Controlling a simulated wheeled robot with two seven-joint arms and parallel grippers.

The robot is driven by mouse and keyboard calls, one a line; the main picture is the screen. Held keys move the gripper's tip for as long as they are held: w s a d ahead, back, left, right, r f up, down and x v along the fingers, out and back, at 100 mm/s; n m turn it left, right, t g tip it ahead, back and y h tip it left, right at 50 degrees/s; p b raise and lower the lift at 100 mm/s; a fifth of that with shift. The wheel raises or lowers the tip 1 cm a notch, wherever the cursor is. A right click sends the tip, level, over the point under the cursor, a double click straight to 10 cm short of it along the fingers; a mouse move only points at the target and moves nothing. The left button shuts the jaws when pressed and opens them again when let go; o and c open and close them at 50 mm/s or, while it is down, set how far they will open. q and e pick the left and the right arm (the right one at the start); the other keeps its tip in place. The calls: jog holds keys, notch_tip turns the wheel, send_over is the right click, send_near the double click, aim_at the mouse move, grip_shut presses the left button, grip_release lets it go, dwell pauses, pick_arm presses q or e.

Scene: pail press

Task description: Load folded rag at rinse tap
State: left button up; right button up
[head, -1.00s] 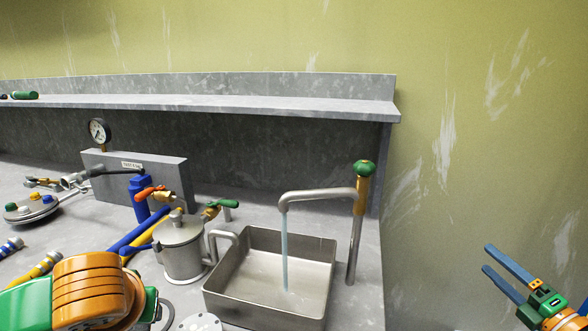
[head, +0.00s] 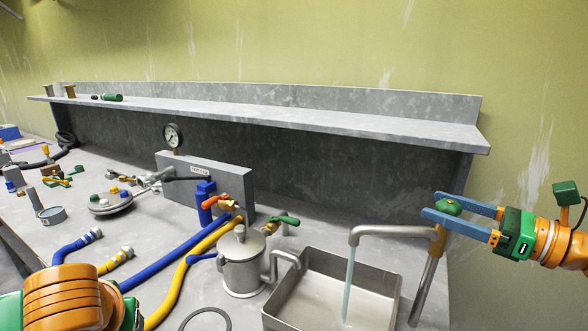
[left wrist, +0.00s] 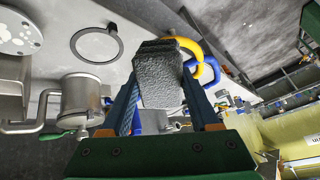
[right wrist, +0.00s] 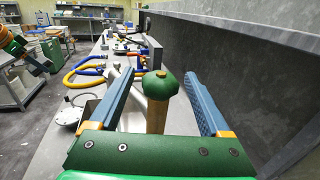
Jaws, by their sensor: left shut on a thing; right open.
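The rinse tap (head: 400,231) is a bent steel spout on a post with a green knob (head: 449,206) on top. Water (head: 348,288) runs from it into the steel sink (head: 310,281). My right gripper (head: 431,204) is open with its fingers on both sides of the knob; the right wrist view shows the knob (right wrist: 160,85) between them with gaps. My left gripper (left wrist: 159,66) is shut on a dark grey, rough-textured block, the folded rag (left wrist: 158,78). The head view shows only my left arm at lower left, hiding that gripper and the rag.
A lidded steel pot (head: 240,265) stands left of the sink. Behind it are a grey block (head: 225,181) with a gauge (head: 173,135) and valves with orange and green handles. Blue and yellow hoses cross the bench. A shelf (head: 290,120) runs along the back.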

pick_arm(q)
jog(key=shift+a+r+p, duration=0.1)
jog(key=shift+r+p, duration=0.3)
jog(key=shift+r, duration=0.45)
pick_arm(e)
jog(key=x, duration=0.3)
jog(key=shift+f, duration=0.1)
grip_shut()
